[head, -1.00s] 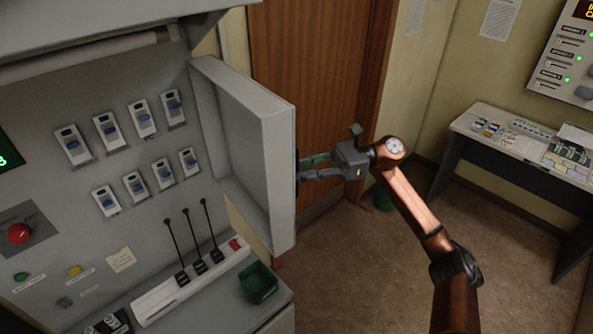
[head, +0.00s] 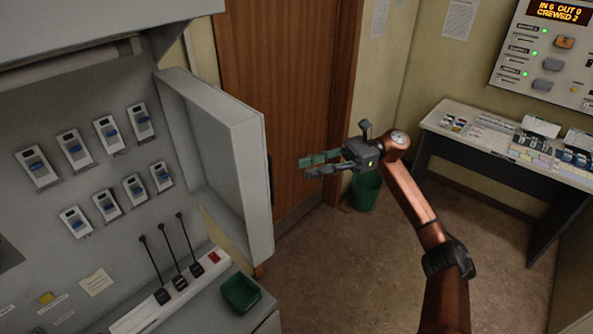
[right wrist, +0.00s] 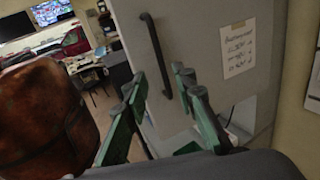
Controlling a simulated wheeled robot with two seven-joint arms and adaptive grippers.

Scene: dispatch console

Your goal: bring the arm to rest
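My right gripper (head: 322,164) is in the middle of the head view, its arm coming up from the bottom right. Its green-padded fingers point left toward the open grey cabinet door (head: 245,190), with a gap between them and the door. In the right wrist view the two fingers (right wrist: 165,125) are apart with nothing between them. The door's dark handle (right wrist: 156,55) shows beyond the fingertips. My left gripper is in neither view.
The grey console with breaker switches (head: 108,134) fills the left. A small green tray (head: 240,293) sits on its ledge. A green bin (head: 366,192) stands on the floor behind my right arm. A desk (head: 470,150) is at the right. The floor between is clear.

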